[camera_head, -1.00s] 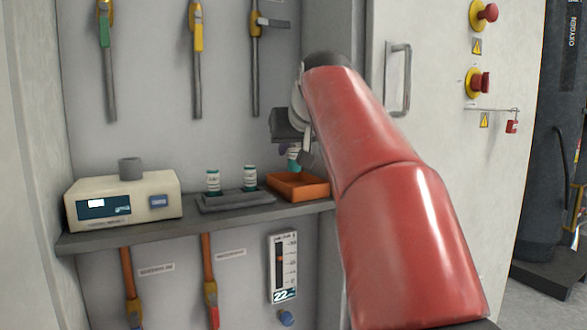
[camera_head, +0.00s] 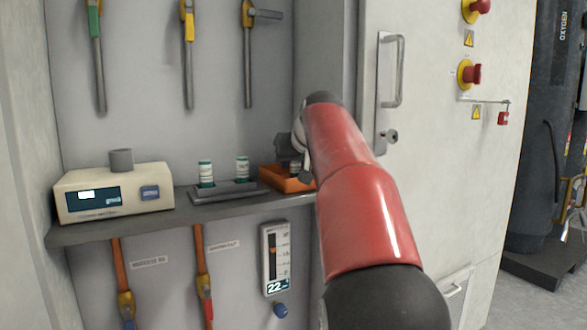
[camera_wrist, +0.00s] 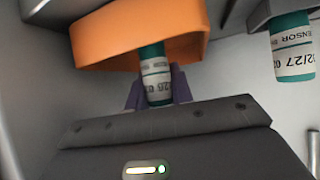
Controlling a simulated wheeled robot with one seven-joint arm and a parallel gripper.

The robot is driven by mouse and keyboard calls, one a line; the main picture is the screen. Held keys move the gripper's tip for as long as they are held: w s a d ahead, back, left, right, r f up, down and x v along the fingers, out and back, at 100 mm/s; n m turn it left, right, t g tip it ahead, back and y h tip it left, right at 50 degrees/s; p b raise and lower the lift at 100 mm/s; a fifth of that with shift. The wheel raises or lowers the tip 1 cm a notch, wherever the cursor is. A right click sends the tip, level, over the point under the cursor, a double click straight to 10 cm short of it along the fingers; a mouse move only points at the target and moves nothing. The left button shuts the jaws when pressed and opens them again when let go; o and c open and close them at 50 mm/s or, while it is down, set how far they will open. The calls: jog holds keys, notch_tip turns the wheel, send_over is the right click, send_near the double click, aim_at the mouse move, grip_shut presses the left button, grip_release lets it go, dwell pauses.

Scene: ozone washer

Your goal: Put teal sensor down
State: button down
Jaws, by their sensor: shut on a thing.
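My gripper (camera_head: 293,165) is low at the orange tray (camera_head: 270,181), at the right end of the shelf. In the wrist view, its purple fingers (camera_wrist: 157,90) are shut on a teal sensor (camera_wrist: 155,68) with a white printed label. The sensor's teal end overlaps the orange tray (camera_wrist: 105,40); I cannot tell whether it touches the tray floor. In the head view my arm and gripper mostly hide the held sensor.
A grey rack (camera_head: 225,194) left of the tray holds two teal-and-white sensors (camera_head: 206,174) (camera_head: 242,169). A cream instrument (camera_head: 115,193) stands at the shelf's left. The cabinet door with a handle (camera_head: 391,70) is close on the right.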

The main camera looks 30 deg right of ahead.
jog(key=shift+d+f, duration=0.1)
jog(key=shift+f, duration=0.1)
jog(key=shift+f, duration=0.15)
jog(key=c, duration=1.2)
grip_release()
jog(key=shift+c, duration=0.2)
jog(key=shift+r, duration=0.3)
jog(key=v, duration=1.2)
jog(key=shift+p, duration=0.35)
